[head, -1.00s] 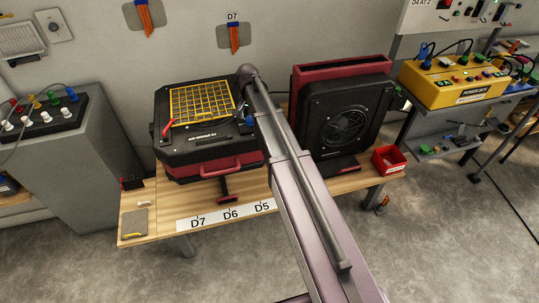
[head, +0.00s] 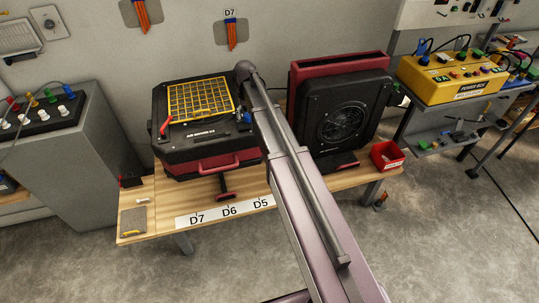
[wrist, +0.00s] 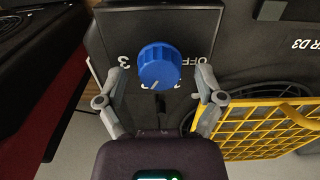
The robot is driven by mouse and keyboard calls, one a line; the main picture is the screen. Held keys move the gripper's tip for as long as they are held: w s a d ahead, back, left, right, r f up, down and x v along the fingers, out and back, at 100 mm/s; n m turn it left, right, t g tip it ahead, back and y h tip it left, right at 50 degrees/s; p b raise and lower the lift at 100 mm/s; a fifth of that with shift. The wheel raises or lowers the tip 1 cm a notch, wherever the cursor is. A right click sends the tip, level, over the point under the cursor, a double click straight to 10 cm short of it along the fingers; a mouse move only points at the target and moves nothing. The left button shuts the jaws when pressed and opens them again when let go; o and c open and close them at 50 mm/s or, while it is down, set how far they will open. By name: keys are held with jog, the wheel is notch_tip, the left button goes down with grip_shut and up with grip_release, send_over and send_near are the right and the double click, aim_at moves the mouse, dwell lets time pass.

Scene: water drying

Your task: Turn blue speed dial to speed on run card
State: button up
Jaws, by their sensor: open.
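The blue speed dial (wrist: 158,65) sits on the black panel (wrist: 190,35) of the air mover in the wrist view. A light pointer mark shows near its lower edge. White "3" and "OFF" markings are beside it; other markings are partly hidden. My gripper (wrist: 160,78) is open, with one finger on each side of the dial and gaps between. In the head view the blue dial (head: 247,117) shows small at the right of the air mover (head: 205,145), beside my arm. I cannot make out a run card.
A yellow grille (wrist: 265,125) is close to the right finger in the wrist view; it also lies on top of the air mover in the head view (head: 200,99). A black fan unit (head: 345,115) and a red bin (head: 386,155) stand to the right on the wooden bench (head: 150,190).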

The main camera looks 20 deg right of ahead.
aim_at(248, 115)
jog(key=n, duration=1.4)
jog(key=shift+n, duration=0.4)
jog(key=shift+r+p, duration=0.3)
jog(key=shift+p, duration=0.05)
notch_tip(248, 115, up, 14)
jog(key=f+p, duration=0.1)
jog(key=p, duration=1.2)
jog(key=s+f+m+b, duration=0.4)
jog(key=s+m, duration=0.3)
jog(key=s, duration=0.6)
jog(key=s+f+m+b, duration=0.4)
jog(key=s+m, duration=0.4)
jog(key=s, duration=0.5)
jog(key=shift+d+f+b, duration=0.4)
jog(key=shift+b, duration=0.05)
jog(key=shift+s, duration=0.1)
dwell(0.5)
